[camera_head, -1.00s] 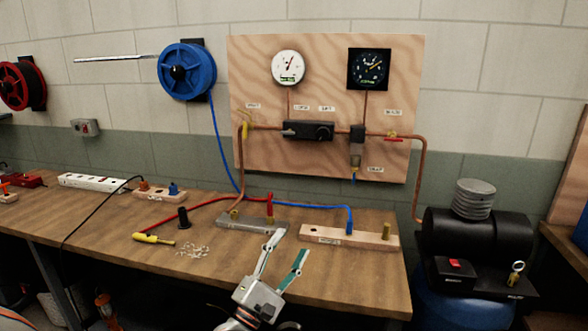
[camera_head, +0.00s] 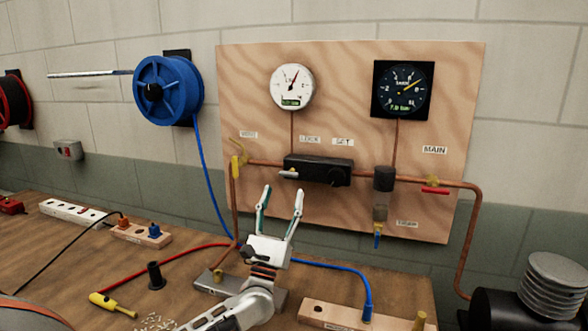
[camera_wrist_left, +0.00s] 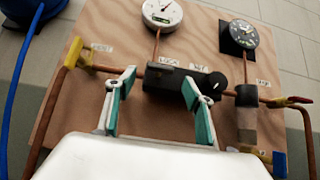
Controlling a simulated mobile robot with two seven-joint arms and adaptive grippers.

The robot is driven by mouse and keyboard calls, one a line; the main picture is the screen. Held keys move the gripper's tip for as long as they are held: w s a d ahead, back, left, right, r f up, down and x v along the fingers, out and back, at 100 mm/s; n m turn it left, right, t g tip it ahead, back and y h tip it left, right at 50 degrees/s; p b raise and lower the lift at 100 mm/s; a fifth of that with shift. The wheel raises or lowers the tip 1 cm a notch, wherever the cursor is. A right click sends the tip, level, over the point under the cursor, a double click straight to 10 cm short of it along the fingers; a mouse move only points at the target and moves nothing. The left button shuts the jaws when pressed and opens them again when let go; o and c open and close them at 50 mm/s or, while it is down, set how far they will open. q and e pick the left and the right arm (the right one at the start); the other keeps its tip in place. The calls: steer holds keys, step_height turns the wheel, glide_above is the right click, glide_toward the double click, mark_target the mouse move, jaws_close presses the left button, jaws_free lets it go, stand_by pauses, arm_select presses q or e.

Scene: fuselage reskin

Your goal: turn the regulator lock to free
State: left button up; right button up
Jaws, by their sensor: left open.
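The black regulator (camera_head: 318,170) sits in the copper pipe run on the plywood board, below the LOCK (camera_head: 310,139) and SET labels. A small pale lock lever (camera_head: 288,174) points left from its left end; its exact setting is too small to read. The regulator also shows in the left wrist view (camera_wrist_left: 172,81). My left gripper (camera_head: 283,198) is open and empty, with its fingers pointing up toward the board just below the regulator. In the left wrist view the fingers (camera_wrist_left: 158,88) frame the regulator's left part and look apart from it. My right gripper is out of view.
A white gauge (camera_head: 292,87) and a dark gauge (camera_head: 402,89) hang above. A yellow valve handle (camera_head: 237,165) is left and a red handle (camera_head: 435,190) right on the pipe. A blue hose reel (camera_head: 168,90) is at left. The workbench (camera_head: 200,262) carries hoses and blocks.

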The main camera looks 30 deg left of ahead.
mark_target(289, 172)
arm_select(q)
steer(key=p+x, duration=0.1)
steer(key=x, duration=0.5)
steer(key=shift+w+r+p, duration=0.1)
steer(key=shift+r+p, duration=0.25)
steer(key=shift+r, duration=0.05)
steer(key=shift+w+a+r+h, duration=0.1)
steer(key=shift+w+r+h, duration=0.1)
steer(key=shift+w+h, duration=0.1)
steer(key=shift+c, duration=0.4)
steer(key=c, duration=1)
steer(key=shift+c, duration=0.2)
